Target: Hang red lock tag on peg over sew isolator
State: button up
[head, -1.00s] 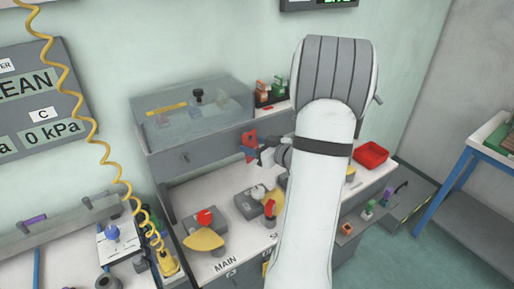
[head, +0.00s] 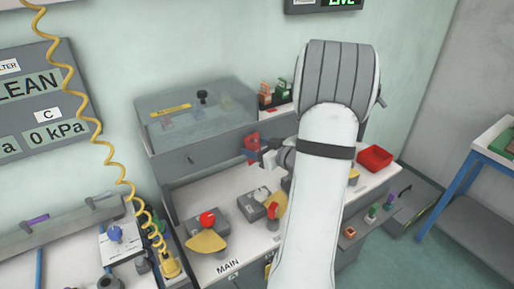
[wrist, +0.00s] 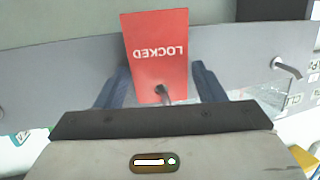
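The red lock tag (wrist: 157,55), marked LOCKED, stands between the two dark blue fingers of my gripper (wrist: 160,85) in the wrist view. Its lettering is upside down. In the head view the tag (head: 251,142) is at the grey panel's front, partly hidden by my gripper (head: 264,157). The sew isolator cannot be made out with certainty.
A bent metal peg (wrist: 288,68) sticks out of the grey panel at the right of the wrist view. A clear-lidded box (head: 200,118) stands above the panel. A red tray (head: 375,157) and a red knob (head: 207,218) are on the bench.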

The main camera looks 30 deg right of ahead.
jog(key=o, duration=0.3)
jog(key=b+v, duration=0.1)
jog(key=v, duration=0.6)
jog(key=shift+s, duration=0.4)
jog(key=shift+r, duration=0.15)
